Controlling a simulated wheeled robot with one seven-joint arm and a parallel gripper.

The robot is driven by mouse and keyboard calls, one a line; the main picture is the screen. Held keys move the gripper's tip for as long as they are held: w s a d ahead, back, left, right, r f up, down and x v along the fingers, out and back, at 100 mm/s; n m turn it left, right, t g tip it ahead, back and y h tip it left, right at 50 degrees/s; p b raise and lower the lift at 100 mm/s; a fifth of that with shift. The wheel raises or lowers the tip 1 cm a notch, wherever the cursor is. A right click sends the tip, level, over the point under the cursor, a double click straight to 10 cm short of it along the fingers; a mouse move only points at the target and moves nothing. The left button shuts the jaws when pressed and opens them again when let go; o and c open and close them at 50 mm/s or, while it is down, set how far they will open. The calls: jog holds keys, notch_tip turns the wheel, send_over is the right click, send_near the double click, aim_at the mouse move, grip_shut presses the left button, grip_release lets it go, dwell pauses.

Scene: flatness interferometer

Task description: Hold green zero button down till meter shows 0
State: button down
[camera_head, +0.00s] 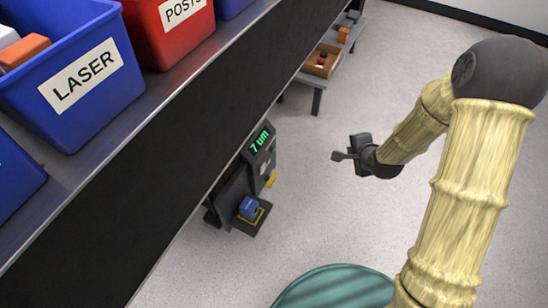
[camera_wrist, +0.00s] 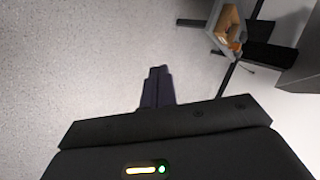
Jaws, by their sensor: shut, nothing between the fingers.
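The flatness meter (camera_head: 261,148) is a dark unit low beside the black shelf side. Its display (camera_head: 260,140) reads "7 um" in green. Light and yellow parts show on its front, but I cannot make out a green button. A blue block (camera_head: 249,208) sits on the dark, yellow-edged base in front of it. My gripper (camera_head: 340,156) is in the air right of the meter, clearly apart from it. In the wrist view its fingers (camera_wrist: 157,86) are together with nothing between them. The meter does not show in the wrist view.
A blue bin marked LASER (camera_head: 85,85) and a red bin marked POSTS (camera_head: 175,30) stand on the shelf above. A low bench with a wooden tray (camera_head: 321,61) stands farther back; the tray also shows in the wrist view (camera_wrist: 228,22). Open grey floor surrounds my gripper.

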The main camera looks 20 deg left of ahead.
aim_at(273, 150)
jog(key=a+f+m+t+y+b, duration=0.3)
jog(key=a+f+m+y+b, duration=0.2)
jog(key=a+f+m, duration=0.6)
notch_tip(273, 150, down, 5)
jog(key=shift+w+a+r+y+b, duration=0.25)
jog(key=shift+a+b, duration=0.45)
jog(key=shift+a, duration=0.35)
jog(key=a+b, duration=0.1)
jog(key=a, duration=0.7)
jog(key=shift+w+a, duration=0.3)
jog(key=shift+a, duration=0.05)
jog(key=shift+a, duration=0.15)
dwell(0.3)
jog(key=shift+a, duration=0.25)
jog(key=shift+a, duration=0.45)
dwell(1.9)
